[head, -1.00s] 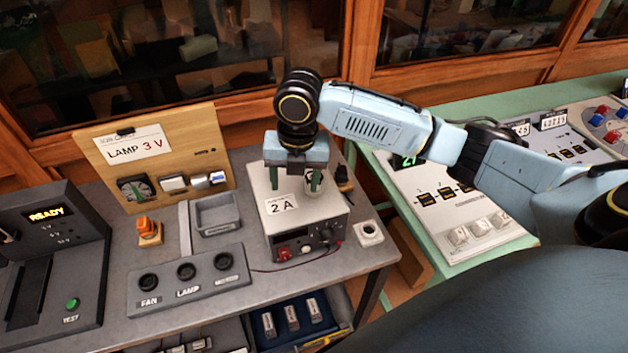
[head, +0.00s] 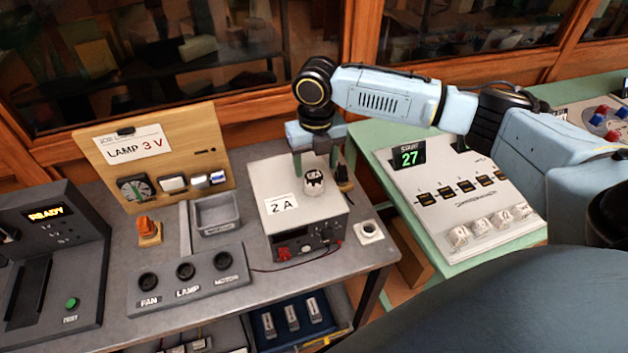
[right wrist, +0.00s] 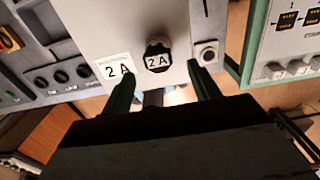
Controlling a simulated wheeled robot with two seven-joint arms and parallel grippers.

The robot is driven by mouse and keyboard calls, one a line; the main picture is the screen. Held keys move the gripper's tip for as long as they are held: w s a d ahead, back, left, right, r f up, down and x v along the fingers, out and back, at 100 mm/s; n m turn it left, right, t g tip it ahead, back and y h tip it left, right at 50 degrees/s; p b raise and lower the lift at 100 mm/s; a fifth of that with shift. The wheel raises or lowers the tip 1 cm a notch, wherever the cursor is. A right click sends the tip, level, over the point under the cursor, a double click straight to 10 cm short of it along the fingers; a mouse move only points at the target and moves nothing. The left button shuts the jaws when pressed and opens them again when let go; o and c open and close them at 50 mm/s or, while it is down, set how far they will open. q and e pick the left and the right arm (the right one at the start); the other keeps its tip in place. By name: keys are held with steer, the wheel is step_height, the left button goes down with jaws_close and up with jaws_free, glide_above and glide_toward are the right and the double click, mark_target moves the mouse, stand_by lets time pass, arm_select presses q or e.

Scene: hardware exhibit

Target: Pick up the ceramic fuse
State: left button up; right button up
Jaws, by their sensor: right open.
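My right gripper (head: 316,166) is open and empty, fingers pointing down, above and slightly behind the fuse. The right gripper (right wrist: 162,76) also shows in the wrist view. I cannot tell the exact height gap. My left gripper is not in view.
A white square socket (head: 368,231) sits right of the box. A grey tray (head: 216,215) and a FAN/LAMP/MOTOR panel (head: 188,279) stand to the left. A wooden board (head: 153,157) reads "LAMP 3 V". A green bench (head: 425,222) is at right, across a gap.

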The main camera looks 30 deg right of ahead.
mark_target(314, 175)
steer(key=f, duration=0.5)
steer(key=shift+w, duration=0.3)
steer(key=c, duration=1.1)
steer(key=shift+o, duration=0.2)
step_height(314, 175, up, 10)
steer(key=shift+r, duration=0.1)
